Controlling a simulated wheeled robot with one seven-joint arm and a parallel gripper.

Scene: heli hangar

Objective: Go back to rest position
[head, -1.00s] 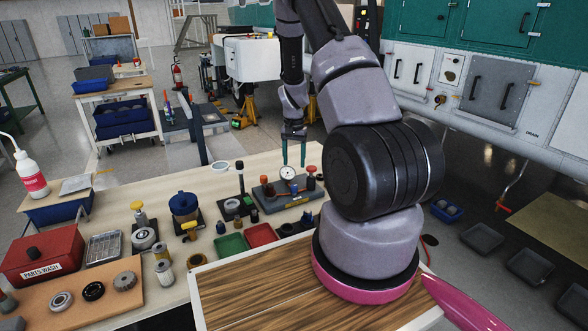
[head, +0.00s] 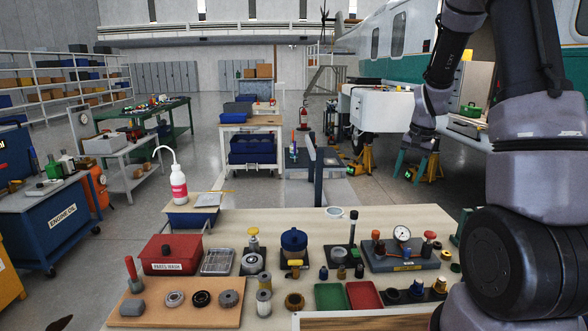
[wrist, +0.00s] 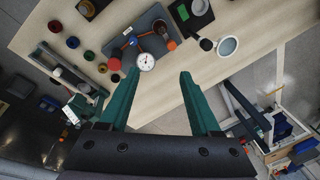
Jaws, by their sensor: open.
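My gripper (head: 417,165) hangs from my raised arm at the right of the head view, beyond the far right edge of the workbench (head: 230,222). Its two green fingers are apart with nothing between them. In the wrist view, my gripper (wrist: 158,75) also shows its fingers spread and empty. Past the fingertips in that view lie the bench top and a white-faced dial gauge (wrist: 146,62). The gauge stands on a grey-blue block (head: 408,262) in the head view, clear of the fingers.
A helicopter (head: 390,45) stands behind my arm. Open floor (head: 110,215) lies left of the bench.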

